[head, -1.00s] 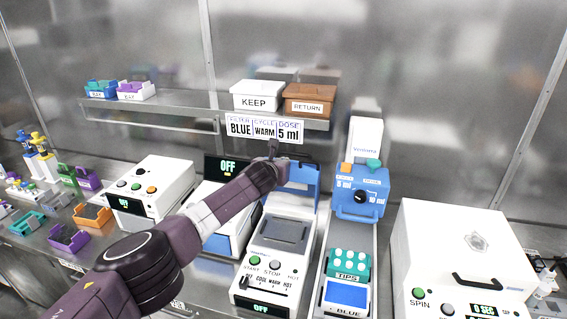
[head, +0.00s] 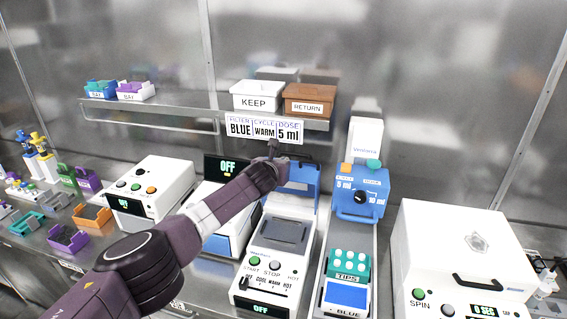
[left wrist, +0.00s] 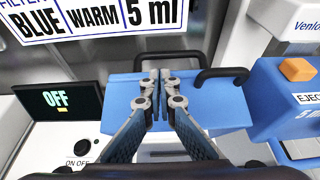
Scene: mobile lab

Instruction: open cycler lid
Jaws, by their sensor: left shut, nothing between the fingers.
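The cycler (head: 262,257) is a white machine in the middle of the bench, with START and STOP buttons, a slider and a display reading OFF. Its blue lid (head: 304,181) stands raised at the back, leaving the grey block (head: 285,232) uncovered. My left gripper (head: 272,150) is in front of the lid's left part and hides some of it. My right gripper is not in view.
A machine with an OFF screen (head: 226,168) is on the left. A sign (head: 264,130) and shelf are behind. A white spin machine (head: 455,245) is at right.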

